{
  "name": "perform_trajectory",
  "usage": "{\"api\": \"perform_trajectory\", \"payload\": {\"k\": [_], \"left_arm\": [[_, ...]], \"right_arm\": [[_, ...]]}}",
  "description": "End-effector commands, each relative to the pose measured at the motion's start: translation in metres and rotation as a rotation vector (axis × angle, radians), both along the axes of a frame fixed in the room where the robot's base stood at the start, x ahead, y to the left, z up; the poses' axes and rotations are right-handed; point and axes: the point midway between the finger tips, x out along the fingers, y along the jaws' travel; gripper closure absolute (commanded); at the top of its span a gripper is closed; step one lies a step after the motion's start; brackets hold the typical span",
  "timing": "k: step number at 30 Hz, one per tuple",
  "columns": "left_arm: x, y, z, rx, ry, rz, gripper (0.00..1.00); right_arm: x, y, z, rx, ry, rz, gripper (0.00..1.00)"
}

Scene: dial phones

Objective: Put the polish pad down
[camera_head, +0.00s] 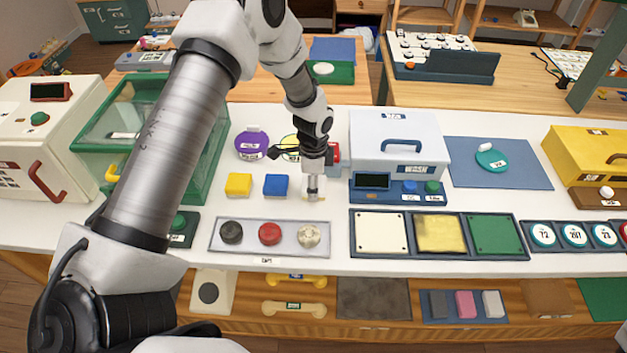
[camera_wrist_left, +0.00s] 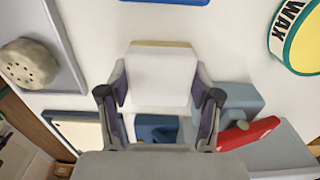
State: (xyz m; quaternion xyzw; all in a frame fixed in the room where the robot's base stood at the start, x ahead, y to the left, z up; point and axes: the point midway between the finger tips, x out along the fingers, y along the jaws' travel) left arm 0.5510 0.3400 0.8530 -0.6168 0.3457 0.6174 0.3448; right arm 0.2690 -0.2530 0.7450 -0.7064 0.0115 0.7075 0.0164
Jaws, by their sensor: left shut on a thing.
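The white polish pad (camera_wrist_left: 160,72), with a thin yellowish edge, is held between the fingers of my left gripper (camera_wrist_left: 160,98) in the left wrist view. In the head view my left gripper (camera_head: 313,188) points straight down, with the white pad (camera_head: 317,196) at its tips. It is in line with a yellow pad (camera_head: 238,184) and a blue pad (camera_head: 277,185) to its left. I cannot tell whether the white pad touches the table. My right gripper is not in view.
A tray (camera_head: 285,250) with black, red and cream knobs lies in front. A white machine (camera_head: 398,140) stands to the right, with a blue control base. A purple round tin (camera_head: 251,144) and a tin marked WAX (camera_wrist_left: 302,38) are behind. A green glass case (camera_head: 215,165) stands left.

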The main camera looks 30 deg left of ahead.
Motion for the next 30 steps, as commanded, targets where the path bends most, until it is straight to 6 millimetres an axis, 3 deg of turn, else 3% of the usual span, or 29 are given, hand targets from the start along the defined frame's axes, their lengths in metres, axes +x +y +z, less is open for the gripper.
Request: {"api": "perform_trajectory", "payload": {"k": [8, 9, 10, 23, 26, 30], "left_arm": [[0.000, 0.000, -0.005, 0.000, 0.000, -0.001, 0.87], [0.000, 0.000, -0.003, 0.000, 0.000, -0.001, 0.22], [0.000, 0.000, -0.003, 0.000, 0.000, -0.001, 0.12], [0.001, 0.000, 0.004, -0.001, -0.003, -0.001, 0.11], [0.001, -0.001, 0.020, -0.001, -0.004, -0.001, 0.11], [0.001, 0.000, 0.057, -0.001, -0.006, -0.001, 0.11]], "right_arm": [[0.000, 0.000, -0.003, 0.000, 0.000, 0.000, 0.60], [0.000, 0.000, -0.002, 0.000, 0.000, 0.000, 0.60], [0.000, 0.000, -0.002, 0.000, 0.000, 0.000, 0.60], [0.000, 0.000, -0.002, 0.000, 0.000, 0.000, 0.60], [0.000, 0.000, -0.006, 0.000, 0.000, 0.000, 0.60], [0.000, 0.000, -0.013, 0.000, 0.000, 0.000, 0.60]]}}
